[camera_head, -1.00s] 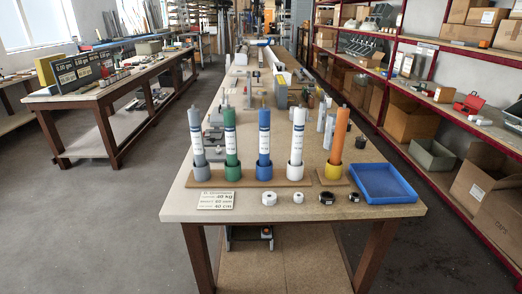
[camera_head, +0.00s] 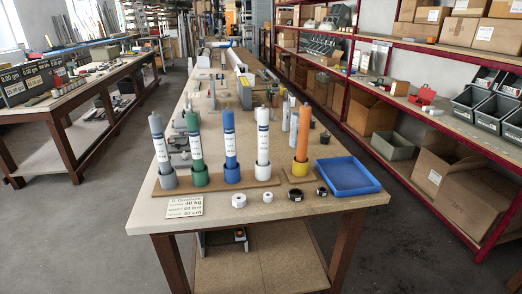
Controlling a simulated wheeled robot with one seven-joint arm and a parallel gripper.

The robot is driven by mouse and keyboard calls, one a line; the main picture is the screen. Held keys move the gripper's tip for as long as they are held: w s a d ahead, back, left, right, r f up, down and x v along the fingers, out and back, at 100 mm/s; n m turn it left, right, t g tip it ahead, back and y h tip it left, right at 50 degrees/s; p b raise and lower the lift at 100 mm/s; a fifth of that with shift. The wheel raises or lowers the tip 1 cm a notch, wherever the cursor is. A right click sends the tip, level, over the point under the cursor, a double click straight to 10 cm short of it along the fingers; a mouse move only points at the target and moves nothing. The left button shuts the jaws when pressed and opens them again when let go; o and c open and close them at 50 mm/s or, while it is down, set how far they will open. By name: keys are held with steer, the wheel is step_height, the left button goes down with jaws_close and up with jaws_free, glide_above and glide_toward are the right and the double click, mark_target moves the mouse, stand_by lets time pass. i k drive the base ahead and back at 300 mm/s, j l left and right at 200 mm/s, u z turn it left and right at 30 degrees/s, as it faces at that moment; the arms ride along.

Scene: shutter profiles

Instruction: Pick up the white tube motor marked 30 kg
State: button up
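The white tube motor (camera_head: 263,141) stands upright in a white cup on the wooden board at the front of the long table. Left of it stand a blue tube (camera_head: 230,140), a green tube (camera_head: 195,145) and a grey tube (camera_head: 160,148), each in a cup of its own colour. An orange tube (camera_head: 303,135) stands to its right in a yellow cup. The tubes have labels, but their markings are too small to read. My gripper is not in view.
A blue tray (camera_head: 347,188) lies at the table's front right corner. White and black rings and a sign card (camera_head: 185,207) lie along the front edge. Grey tools stand behind the tubes. Shelves (camera_head: 400,95) line the right; floor (camera_head: 75,245) is open at left.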

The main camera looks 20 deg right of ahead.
mark_target(263, 113)
steer(key=z, duration=0.5)
steer(key=i+j+z, duration=0.25)
steer(key=z, duration=0.2)
steer(key=i+j+z, duration=0.3)
steer(key=z, duration=0.15)
steer(key=j, duration=0.1)
